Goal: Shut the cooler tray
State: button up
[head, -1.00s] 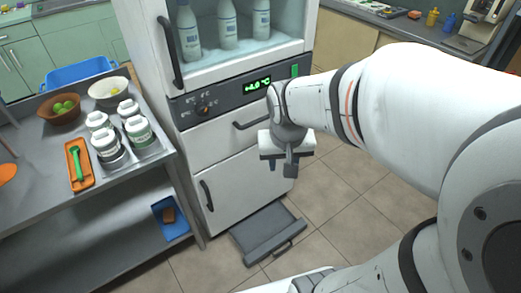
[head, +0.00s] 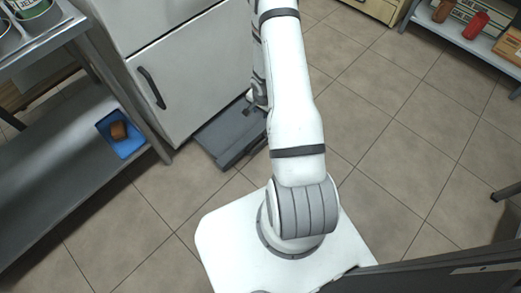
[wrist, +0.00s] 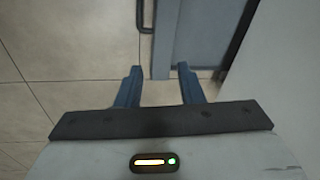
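The grey cooler tray (head: 222,132) sticks out at floor level from the bottom of the white cooler (head: 190,75). My arm covers its right part in the head view. In the wrist view the tray (wrist: 192,40) shows at the top, with its dark handle (wrist: 145,16) along its left side. My gripper (wrist: 158,75) is open and empty, its two fingers apart near the handle and the tray's edge. No contact is visible. In the head view the gripper is mostly hidden by my arm, close over the tray.
A metal shelf (head: 80,185) with a blue bin (head: 122,134) stands left of the cooler. The tiled floor (head: 395,140) is open to the right. A rack with bottles and boxes (head: 478,25) stands at the upper right.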

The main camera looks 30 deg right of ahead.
jog(key=m+y+b, duration=0.1)
jog(key=m+b, duration=0.1)
jog(key=b, duration=0.1)
send_near(260, 145)
jog(key=f+b, duration=0.1)
jog(key=f, duration=0.1)
jog(key=w+f+b, duration=0.1)
jog(key=f, duration=0.2)
jog(key=f+b, duration=0.2)
jog(key=f, duration=0.1)
jog(key=shift+w+a, duration=0.15)
jog(key=shift+a, duration=0.15)
jog(key=shift+r, duration=0.1)
jog(key=shift+c, duration=0.5)
grip_shut()
